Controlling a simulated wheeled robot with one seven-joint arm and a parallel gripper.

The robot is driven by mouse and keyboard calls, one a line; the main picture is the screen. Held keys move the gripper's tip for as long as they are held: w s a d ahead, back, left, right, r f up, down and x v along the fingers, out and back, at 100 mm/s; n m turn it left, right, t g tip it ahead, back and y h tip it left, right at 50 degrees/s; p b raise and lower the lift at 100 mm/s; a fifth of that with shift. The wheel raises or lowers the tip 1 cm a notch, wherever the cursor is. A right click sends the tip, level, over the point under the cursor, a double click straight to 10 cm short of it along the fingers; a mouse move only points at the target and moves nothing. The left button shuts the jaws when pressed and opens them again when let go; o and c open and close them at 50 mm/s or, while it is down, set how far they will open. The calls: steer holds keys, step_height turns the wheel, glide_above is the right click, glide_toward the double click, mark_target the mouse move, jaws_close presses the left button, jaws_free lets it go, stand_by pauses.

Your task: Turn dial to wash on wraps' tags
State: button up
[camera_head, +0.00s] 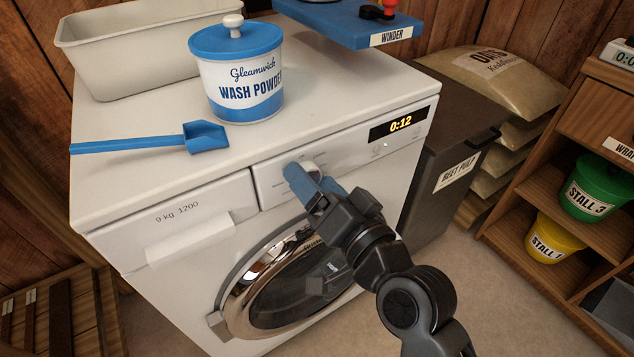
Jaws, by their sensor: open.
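The white washing machine (110,210) fills the middle of the view. Its round white dial (311,168) is on the front panel, partly hidden by my gripper. My gripper (305,178) has blue fingers and is open at the dial, one finger in front of it at its left. I cannot tell whether the fingers touch it. The dial's printed marks are too small and covered to read. The display (398,125) right of the dial shows 0:12. The round door (275,285) below appears closed, partly behind my arm. I can make out no wraps or tags.
On the machine top are a blue-lidded wash powder tub (240,88), a blue scoop (160,140) and a beige bin (130,50). A dark beet pulp bin (440,190) stands close on the right. Shelves with stall buckets (598,188) are at far right.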

steer(key=v, duration=0.7)
steer(key=shift+s+d, duration=0.2)
steer(key=shift+s, duration=0.15)
